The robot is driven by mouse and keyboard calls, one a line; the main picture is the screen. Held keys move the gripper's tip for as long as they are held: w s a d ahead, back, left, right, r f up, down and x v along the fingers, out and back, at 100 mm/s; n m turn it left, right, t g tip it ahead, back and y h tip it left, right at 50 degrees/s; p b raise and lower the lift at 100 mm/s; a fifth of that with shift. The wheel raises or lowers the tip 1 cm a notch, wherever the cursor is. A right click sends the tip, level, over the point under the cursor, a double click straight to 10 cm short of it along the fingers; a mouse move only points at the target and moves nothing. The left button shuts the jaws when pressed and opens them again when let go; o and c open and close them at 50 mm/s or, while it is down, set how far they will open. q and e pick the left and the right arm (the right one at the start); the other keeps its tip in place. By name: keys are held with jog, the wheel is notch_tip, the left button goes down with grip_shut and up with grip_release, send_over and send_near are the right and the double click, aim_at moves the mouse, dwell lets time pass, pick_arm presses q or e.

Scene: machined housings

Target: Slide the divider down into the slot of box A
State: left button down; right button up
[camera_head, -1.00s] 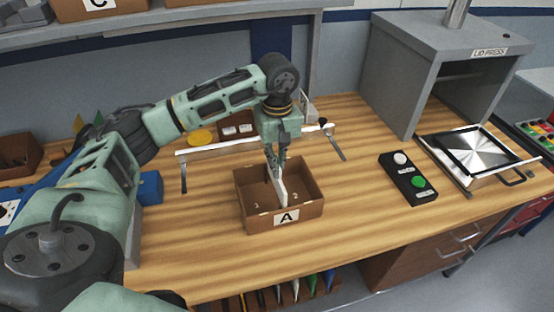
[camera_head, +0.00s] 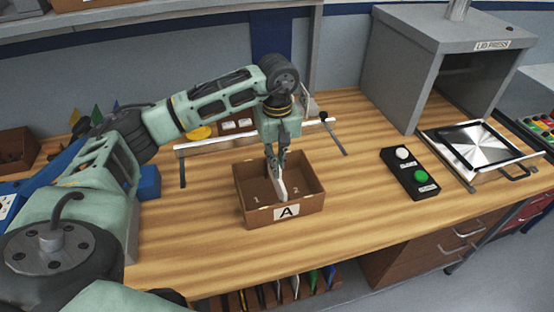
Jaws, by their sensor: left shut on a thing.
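Box A (camera_head: 262,217) is an open brown box on the wooden bench, with a white "A" label on its front wall. The numbers 1 and 2 show inside it. My left gripper (camera_head: 277,166) points down over the box and is shut on the divider (camera_head: 281,188), a thin white panel. The divider stands roughly upright inside the box's outline, between the two numbers. The slot and the divider's lower edge are hidden, so I cannot tell how well they line up. My right gripper is not in view.
A metal rail (camera_head: 222,144) on legs stands behind the box. A black button box (camera_head: 409,174) with white and green buttons lies to the right, before the grey lid press (camera_head: 398,75) and a metal plate (camera_head: 476,147). Bench between box and buttons is clear.

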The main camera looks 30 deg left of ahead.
pick_arm(q)
jog(key=shift+f+b, duration=1.1)
jog(key=shift+f, duration=0.35)
jog(key=c, duration=1.8)
grip_release()
notch_tip(320, 180, up, 12)
